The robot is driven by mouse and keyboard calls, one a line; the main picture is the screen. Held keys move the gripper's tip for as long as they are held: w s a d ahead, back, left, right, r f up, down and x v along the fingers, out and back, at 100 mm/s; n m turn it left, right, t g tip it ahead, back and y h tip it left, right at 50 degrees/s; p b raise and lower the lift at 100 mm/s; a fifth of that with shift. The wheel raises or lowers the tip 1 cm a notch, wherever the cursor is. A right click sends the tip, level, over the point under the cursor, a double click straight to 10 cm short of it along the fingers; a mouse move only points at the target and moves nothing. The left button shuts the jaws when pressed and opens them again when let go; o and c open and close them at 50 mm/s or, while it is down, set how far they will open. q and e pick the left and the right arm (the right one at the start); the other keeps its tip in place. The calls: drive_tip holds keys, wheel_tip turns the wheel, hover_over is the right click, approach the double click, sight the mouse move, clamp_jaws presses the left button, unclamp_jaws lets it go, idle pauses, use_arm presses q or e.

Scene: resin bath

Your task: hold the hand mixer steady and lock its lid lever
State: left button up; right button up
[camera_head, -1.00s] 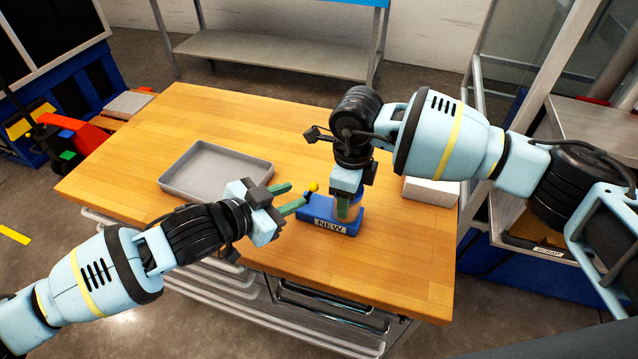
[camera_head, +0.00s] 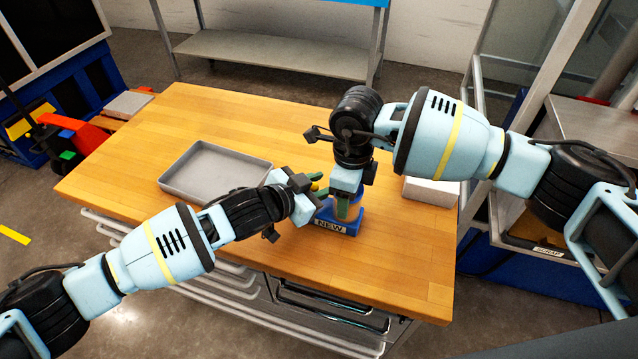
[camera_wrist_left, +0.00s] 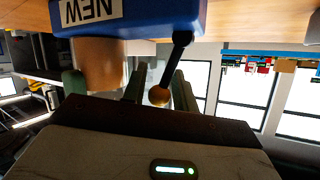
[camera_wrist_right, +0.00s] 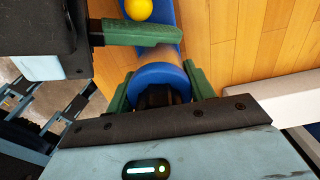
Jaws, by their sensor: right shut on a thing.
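The hand mixer has a blue base (camera_head: 350,226) with a NEW label and a tan round body (camera_wrist_left: 98,62) with a blue cap (camera_wrist_right: 160,82). It stands on the wooden table. Its lid lever (camera_wrist_left: 181,45) is a dark rod with a yellow ball knob (camera_wrist_right: 138,9). My right gripper (camera_head: 346,206) is shut on the mixer's body from above, one green finger on each side. My left gripper (camera_head: 316,188) has its fingers on either side of the knob, close to it. In the left wrist view the knob lies between these fingers; contact cannot be told.
An empty grey tray (camera_head: 190,190) lies on the table (camera_head: 230,115), left of the mixer. A white block (camera_head: 430,191) lies to the right, behind my right arm.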

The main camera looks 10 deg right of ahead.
use_arm(q)
drive_tip(key=shift+c, duration=0.2)
clamp_jaws()
drive_tip(key=shift+s+d+f+m+y, duration=0.15)
drive_tip(key=shift+d+f+m+y, duration=0.15)
drive_tip(key=shift+m+y, duration=0.35)
drive_tip(key=shift+o, duration=0.2)
unclamp_jaws()
drive_tip(key=shift+r, duration=0.1)
